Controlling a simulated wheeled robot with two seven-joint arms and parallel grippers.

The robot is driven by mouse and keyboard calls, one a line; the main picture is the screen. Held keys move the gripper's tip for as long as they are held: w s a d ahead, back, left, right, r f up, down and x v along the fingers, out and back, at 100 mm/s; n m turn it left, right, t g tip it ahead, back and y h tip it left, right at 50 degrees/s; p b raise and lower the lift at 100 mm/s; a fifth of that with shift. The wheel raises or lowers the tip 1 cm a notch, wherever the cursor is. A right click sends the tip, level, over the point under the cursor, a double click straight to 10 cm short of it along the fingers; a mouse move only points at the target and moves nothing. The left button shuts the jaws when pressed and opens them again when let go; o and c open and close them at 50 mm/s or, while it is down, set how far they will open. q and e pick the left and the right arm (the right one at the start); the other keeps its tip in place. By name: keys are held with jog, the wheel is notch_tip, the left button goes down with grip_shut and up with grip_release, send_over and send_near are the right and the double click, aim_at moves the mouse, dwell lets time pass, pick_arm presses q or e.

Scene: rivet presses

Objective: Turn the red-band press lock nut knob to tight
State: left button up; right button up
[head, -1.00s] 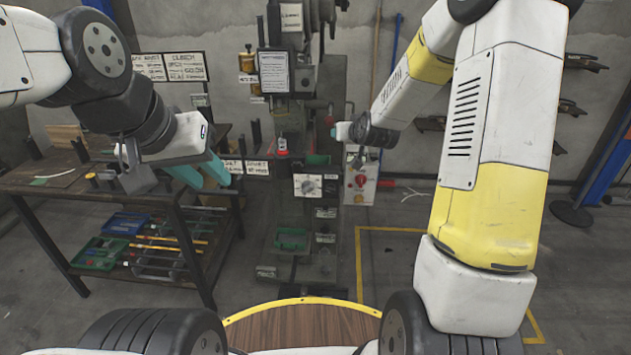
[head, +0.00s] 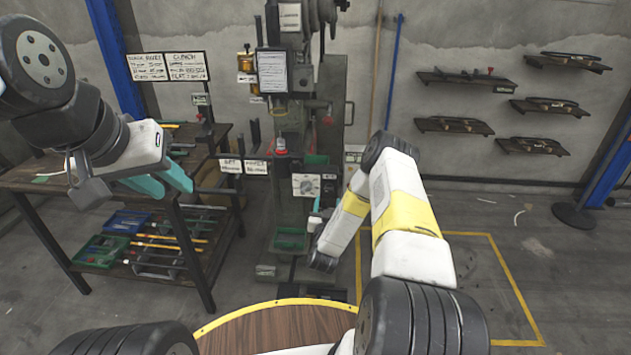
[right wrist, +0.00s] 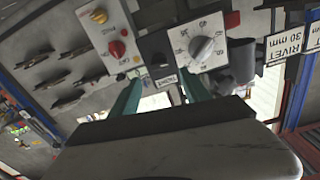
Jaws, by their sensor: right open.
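The press (head: 292,120) stands in the middle of the head view, with a small red part (head: 281,145) on it. A white dial panel with a grey knob (head: 308,187) is on its front; this knob also shows upper right of centre in the right wrist view (right wrist: 201,48). I cannot tell which part is the lock nut knob. My right gripper (head: 315,222) is just below and right of the dial panel, mostly hidden by its wrist. In the right wrist view its teal fingers (right wrist: 160,97) are apart and empty, off the knob. My left gripper (head: 177,190) is open and empty near the bench.
A second panel with a red knob (right wrist: 117,48) shows upper left in the right wrist view. The bench (head: 150,185) with bins on its lower shelf stands at the left. Wall shelves (head: 465,80) hang at the right.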

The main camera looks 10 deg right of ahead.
aim_at(329, 190)
jog(key=x, duration=0.7)
grip_shut()
